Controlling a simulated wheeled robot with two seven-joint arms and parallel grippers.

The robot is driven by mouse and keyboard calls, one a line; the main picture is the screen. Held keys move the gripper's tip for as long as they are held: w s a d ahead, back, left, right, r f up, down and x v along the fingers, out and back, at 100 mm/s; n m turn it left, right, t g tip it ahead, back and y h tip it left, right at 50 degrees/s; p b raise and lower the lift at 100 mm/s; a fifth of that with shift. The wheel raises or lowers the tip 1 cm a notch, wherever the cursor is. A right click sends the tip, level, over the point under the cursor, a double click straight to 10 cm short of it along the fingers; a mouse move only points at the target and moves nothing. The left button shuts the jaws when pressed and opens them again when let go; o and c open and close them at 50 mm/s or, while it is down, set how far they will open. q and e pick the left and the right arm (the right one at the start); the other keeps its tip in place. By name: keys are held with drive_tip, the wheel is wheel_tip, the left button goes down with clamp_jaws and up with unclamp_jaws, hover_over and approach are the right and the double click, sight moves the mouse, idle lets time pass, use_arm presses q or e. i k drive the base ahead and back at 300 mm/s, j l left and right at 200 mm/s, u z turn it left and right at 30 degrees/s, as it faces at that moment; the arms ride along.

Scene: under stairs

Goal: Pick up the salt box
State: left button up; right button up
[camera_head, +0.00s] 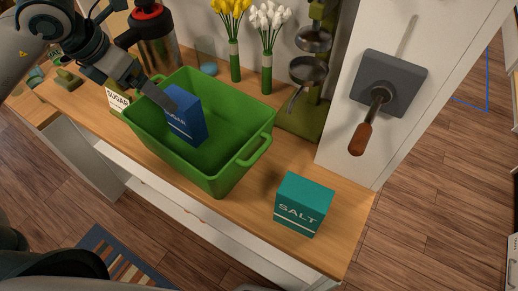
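The teal salt box (303,204) stands upright on the wooden counter near its right front end, with its SALT label facing me. My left gripper (163,98) is far to its left, at the upper left side of a blue box (185,116) in the green bin. The fingertips are against or just beside the blue box. I cannot tell whether they are open or shut on it. My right gripper is not in view.
The green bin (227,178) stands left of the salt box, its handle towards it. A cream sugar box (118,98) stands behind the bin's left side. The counter around the salt box is clear.

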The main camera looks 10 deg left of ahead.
sight(302, 204)
drive_tip(key=k, duration=1.5)
